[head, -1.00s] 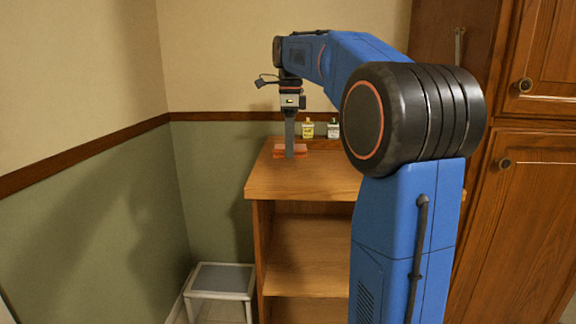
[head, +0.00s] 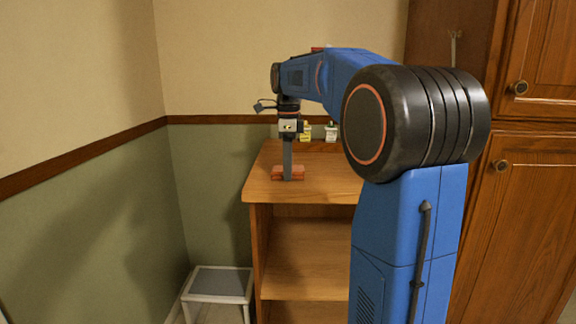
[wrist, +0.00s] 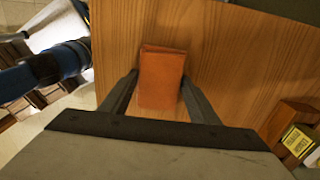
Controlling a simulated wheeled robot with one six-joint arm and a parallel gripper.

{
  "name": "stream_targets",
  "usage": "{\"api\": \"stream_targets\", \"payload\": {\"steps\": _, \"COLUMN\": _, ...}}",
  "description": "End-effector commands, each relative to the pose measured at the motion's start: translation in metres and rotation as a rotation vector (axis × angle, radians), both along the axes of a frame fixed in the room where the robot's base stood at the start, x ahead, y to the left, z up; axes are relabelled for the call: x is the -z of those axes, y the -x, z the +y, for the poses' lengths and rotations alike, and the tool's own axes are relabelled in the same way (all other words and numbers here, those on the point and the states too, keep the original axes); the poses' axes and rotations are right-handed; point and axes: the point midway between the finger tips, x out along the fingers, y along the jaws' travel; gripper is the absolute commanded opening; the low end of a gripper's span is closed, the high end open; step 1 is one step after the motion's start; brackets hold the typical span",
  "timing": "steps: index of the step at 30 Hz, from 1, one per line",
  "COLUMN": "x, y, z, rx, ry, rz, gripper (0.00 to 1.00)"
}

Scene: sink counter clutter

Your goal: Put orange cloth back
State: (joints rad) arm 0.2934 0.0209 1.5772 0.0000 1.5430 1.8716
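The orange cloth (head: 296,173) is a small folded pad over the left part of the wooden counter (head: 330,183). My gripper (head: 288,178) points straight down at it. In the wrist view, the cloth (wrist: 161,78) lies between the two fingers of my gripper (wrist: 160,78), with one finger along each side. The gripper is shut on the cloth. I cannot tell whether the cloth touches the counter or hangs just above it.
A yellow bottle (head: 306,132) and a white bottle (head: 331,132) stand at the counter's back. In the wrist view, a reddish-brown block (wrist: 289,119) is beside a yellow label. A grey-topped step stool (head: 219,281) stands on the floor at left. Open shelves lie below the counter.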

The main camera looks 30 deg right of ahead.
Motion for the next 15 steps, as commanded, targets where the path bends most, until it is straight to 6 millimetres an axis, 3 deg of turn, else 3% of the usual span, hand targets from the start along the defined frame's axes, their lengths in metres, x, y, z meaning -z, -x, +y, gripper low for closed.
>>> {"api": "stream_targets", "payload": {"steps": 10, "x": -0.001, "y": 0.000, "z": 0.000, "rx": 0.000, "ry": 0.000, "rz": 0.000, "gripper": 0.69}}
{"api": "stream_targets", "payload": {"steps": 15, "x": -0.012, "y": -0.001, "z": 0.000, "rx": 0.000, "ry": 0.001, "rz": -0.001, "gripper": 0.69}}
